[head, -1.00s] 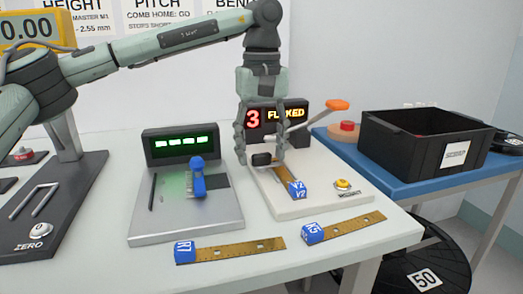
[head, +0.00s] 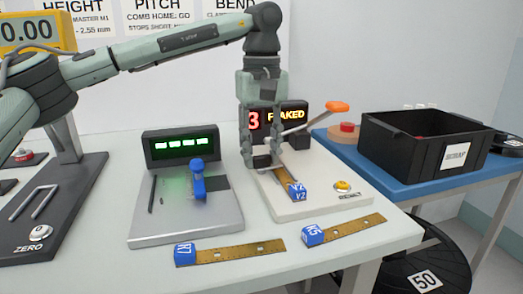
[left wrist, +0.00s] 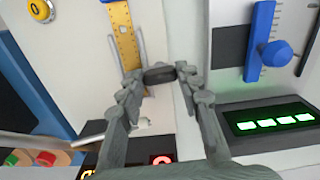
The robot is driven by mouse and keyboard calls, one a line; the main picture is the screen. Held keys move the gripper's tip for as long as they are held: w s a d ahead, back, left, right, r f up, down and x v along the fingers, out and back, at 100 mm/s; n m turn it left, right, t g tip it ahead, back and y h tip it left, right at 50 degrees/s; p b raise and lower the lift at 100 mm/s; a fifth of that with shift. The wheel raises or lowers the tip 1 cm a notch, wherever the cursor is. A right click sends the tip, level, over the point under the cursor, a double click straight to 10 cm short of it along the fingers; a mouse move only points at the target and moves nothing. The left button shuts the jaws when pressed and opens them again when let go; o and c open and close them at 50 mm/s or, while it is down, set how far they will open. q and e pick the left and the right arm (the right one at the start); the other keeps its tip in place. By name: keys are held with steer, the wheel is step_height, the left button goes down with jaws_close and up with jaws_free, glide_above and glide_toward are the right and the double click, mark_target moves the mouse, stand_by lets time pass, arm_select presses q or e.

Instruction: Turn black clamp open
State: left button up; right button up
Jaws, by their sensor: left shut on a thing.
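The black clamp (left wrist: 160,75) is a short dark bar above the white station plate (left wrist: 75,60). In the left wrist view it sits between my left fingertips, with both touching its ends. In the head view my left gripper (head: 262,163) points down over the white station (head: 320,198), shut on the clamp, and its fingers largely hide the clamp. A brass strip with a blue V2 block (head: 297,191) lies on this station beside the clamp; the strip (left wrist: 126,40) also shows in the left wrist view. My right gripper is not in view.
A lever with an orange knob (head: 338,108) rises behind the station, near a display (head: 293,114). A grey station with a blue comb handle (head: 198,180) stands left. Two loose strips, R7 (head: 230,251) and K5 (head: 345,228), lie in front. A black crate (head: 400,140) stands right.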

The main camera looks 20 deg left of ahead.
arm_select(q)
steer(key=n+p, duration=0.1)
steer(key=n, duration=0.2)
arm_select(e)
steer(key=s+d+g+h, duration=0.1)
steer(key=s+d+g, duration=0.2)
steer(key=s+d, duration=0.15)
arm_select(q)
steer(key=shift+n, duration=1.1)
steer(key=n+p, duration=0.1)
steer(key=n, duration=0.2)
steer(key=shift+n, duration=0.3)
steer(key=n, duration=0.3)
steer(key=shift+n+p, duration=0.3)
steer(key=shift+p, duration=0.05)
steer(key=shift+n, duration=1.8)
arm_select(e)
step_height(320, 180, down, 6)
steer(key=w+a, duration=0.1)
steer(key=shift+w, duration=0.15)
arm_select(q)
steer(key=shift+n, duration=0.3)
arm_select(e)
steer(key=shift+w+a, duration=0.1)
